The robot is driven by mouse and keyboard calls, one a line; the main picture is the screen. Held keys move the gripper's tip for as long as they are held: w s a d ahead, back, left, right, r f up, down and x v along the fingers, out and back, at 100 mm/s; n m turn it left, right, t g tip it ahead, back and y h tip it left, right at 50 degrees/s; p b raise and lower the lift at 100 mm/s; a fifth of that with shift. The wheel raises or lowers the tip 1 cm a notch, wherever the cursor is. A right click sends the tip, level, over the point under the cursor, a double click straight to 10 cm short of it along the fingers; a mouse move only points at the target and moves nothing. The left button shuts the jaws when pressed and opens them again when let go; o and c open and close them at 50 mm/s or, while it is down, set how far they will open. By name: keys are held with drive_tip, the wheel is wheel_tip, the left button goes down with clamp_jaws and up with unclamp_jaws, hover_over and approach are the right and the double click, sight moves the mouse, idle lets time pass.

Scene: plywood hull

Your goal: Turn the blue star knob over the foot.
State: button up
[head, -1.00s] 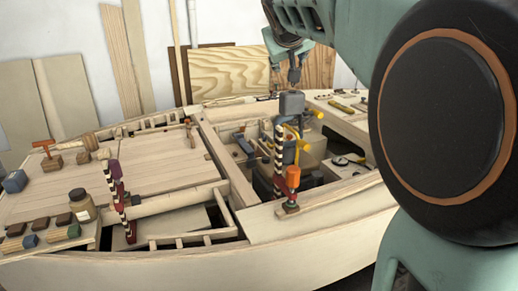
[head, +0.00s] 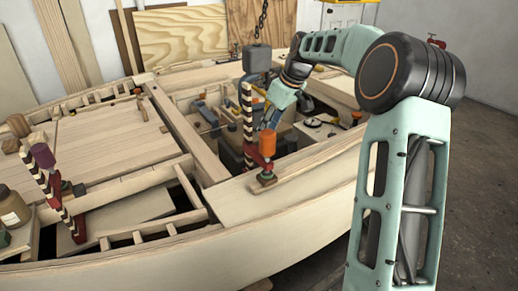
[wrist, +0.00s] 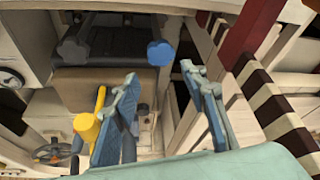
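A blue star knob (wrist: 160,53) shows in the wrist view at the end of a dark block, just beyond my fingertips. The blue knob lies ahead of the gap, apart from the fingers as far as I can tell. In the head view my gripper (head: 270,117) reaches down into the hull behind a striped clamp bar, and the knob cannot be made out there. I cannot identify the foot.
A black-and-cream striped clamp bar (wrist: 270,100) with a dark red arm (wrist: 252,32) stands close right of my fingers. A yellow handle (wrist: 88,126) is close on the left. In the head view an orange clamp handle (head: 267,141) stands on the hull's near edge.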

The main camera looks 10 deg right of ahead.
drive_tip(key=b+x, duration=0.2)
drive_tip(key=x, duration=0.8)
drive_tip(key=shift+a+f, duration=0.1)
drive_tip(key=shift+f, duration=0.15)
clamp_jaws()
